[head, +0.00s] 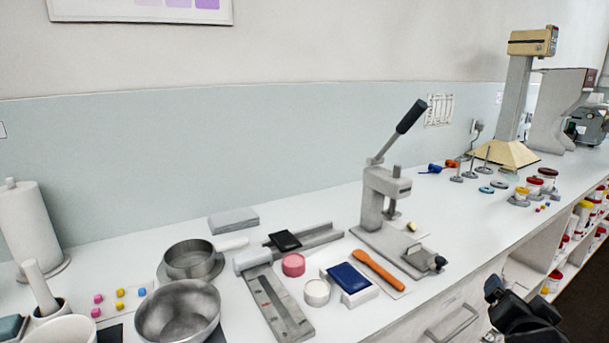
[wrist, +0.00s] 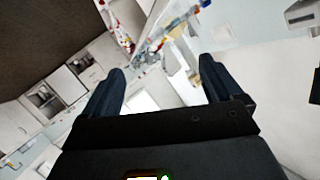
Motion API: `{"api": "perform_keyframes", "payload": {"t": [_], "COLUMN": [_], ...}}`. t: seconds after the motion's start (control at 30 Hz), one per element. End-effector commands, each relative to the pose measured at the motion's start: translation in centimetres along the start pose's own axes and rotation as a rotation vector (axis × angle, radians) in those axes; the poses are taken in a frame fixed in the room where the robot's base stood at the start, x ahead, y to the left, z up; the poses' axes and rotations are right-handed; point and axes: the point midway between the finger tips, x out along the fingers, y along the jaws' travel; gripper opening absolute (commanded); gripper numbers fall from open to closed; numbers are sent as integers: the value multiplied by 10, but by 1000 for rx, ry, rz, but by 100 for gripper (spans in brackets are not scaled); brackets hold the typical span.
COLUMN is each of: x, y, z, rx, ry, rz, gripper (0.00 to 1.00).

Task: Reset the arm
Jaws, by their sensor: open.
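My gripper (head: 512,297) shows at the lower right of the head view, in front of the counter's front edge and apart from everything on it. In the wrist view its two dark fingers (wrist: 160,88) stand wide apart with nothing between them. The gripper is open and empty. The wrist view is tilted and shows the room, cabinets and counter at a distance beyond the fingers.
The white counter (head: 450,220) holds a lever press (head: 385,210), metal bowls (head: 180,312), an orange-handled tool (head: 379,271), a blue-topped box (head: 349,280) and a pink jar (head: 293,265). A tall beige-topped stand (head: 515,100) is farther back. Open shelves with jars (head: 580,215) are at the right.

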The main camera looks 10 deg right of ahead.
Motion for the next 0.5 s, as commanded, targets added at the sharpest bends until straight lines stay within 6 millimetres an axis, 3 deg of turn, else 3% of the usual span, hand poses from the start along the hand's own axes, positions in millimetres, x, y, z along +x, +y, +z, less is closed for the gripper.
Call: {"api": "perform_keyframes", "payload": {"t": [0.27,0.5], "x": [-60,-140], "y": [40,75], "z": [49,91], "rx": [-375,-583], "ry": [-45,-106], "rz": [-250,-452], "gripper": [92,92]}}
